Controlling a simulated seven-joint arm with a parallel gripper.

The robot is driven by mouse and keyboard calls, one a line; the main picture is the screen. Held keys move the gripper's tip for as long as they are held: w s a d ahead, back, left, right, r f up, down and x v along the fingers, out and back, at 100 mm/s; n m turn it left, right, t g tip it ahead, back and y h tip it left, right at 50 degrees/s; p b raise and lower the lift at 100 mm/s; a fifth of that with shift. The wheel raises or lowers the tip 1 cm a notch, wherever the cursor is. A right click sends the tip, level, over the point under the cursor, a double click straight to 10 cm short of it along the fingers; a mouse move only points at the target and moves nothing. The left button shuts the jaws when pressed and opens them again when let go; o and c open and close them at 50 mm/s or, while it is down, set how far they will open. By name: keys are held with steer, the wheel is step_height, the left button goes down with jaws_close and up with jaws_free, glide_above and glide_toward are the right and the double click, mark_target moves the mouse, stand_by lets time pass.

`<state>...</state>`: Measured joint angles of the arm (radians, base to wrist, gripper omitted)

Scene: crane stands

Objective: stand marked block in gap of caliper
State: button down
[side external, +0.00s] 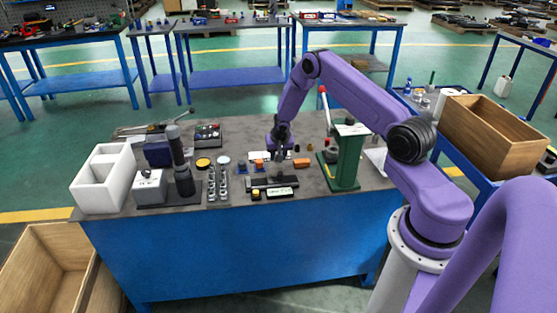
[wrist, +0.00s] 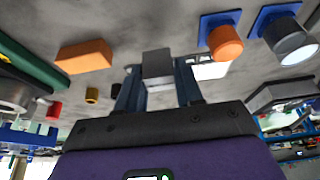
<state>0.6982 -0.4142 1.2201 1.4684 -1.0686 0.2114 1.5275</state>
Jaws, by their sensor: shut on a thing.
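My gripper (side external: 278,170) points down over the middle of the workbench. In the wrist view its two dark fingers (wrist: 157,78) are shut on a plain grey block (wrist: 156,62). No mark shows on the face in view, and in the side view I cannot make the block out clearly. A long dark tool (side external: 258,184), which looks like the caliper, lies at the bench front just below my gripper. A pale display piece (side external: 281,192) lies at its front. The gap cannot be made out, nor whether the block touches the tool.
A green press (side external: 348,165) with a red-tipped lever stands close on the right. An orange block (side external: 302,162) lies between. Left are several metal parts, a black stand (side external: 178,160) and a white bin (side external: 103,178). The wrist view shows an orange knob (wrist: 226,43) and a grey cylinder (wrist: 287,40).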

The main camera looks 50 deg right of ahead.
steer(key=shift+f, duration=1.15)
steer(key=shift+s+f, duration=0.1)
steer(key=shift+f, duration=0.05)
steer(key=c, duration=0.7)
jaws_free()
